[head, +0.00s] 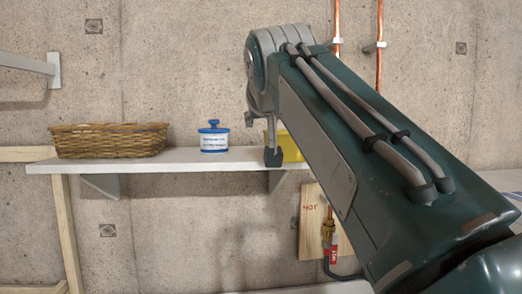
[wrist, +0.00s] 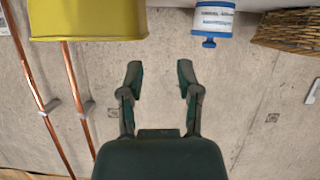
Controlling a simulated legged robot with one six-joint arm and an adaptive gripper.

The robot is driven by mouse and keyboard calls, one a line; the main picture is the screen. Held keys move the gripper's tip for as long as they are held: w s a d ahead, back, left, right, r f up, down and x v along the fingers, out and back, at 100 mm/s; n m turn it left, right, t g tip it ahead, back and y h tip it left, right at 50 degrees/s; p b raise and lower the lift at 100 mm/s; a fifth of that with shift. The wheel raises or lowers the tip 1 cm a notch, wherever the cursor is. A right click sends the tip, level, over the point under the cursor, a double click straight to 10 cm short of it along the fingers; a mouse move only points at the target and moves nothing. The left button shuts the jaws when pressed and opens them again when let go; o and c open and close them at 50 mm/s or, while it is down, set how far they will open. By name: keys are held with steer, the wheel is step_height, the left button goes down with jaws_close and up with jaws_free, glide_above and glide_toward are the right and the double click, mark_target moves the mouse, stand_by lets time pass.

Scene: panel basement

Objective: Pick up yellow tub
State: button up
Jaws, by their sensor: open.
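The yellow tub (head: 289,146) stands near the right part of the white shelf in the head view, mostly hidden behind my arm. In the wrist view, which shows the scene upside down, the yellow tub (wrist: 88,20) is at the top left, cut off by the frame edge. My gripper (wrist: 160,75) is open, with its two fingers apart and nothing between them. In the head view a dark fingertip of my gripper (head: 261,139) overlaps the tub's left side.
On the white shelf (head: 180,161) stand a wicker basket (head: 110,141) at left and a blue-and-white lidded jar (head: 213,137) between basket and tub. Copper pipes (head: 380,40) run up the concrete wall. A wooden board with a valve (head: 325,232) is below the shelf.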

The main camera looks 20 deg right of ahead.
mark_target(265, 133)
steer(key=w+d, duration=0.1)
steer(key=w+d+f, duration=0.1)
steer(key=w+d, duration=0.1)
steer(key=shift+w+d+f, duration=0.25)
steer(key=shift+d+f, duration=0.1)
steer(key=shift+d, duration=0.05)
steer(key=x, duration=0.3)
steer(key=shift+w+a+f, duration=0.15)
steer(key=shift+w+a, duration=0.1)
steer(key=shift+a, duration=0.55)
steer(key=shift+d, duration=0.2)
jaws_close()
steer(key=shift+d, duration=0.4)
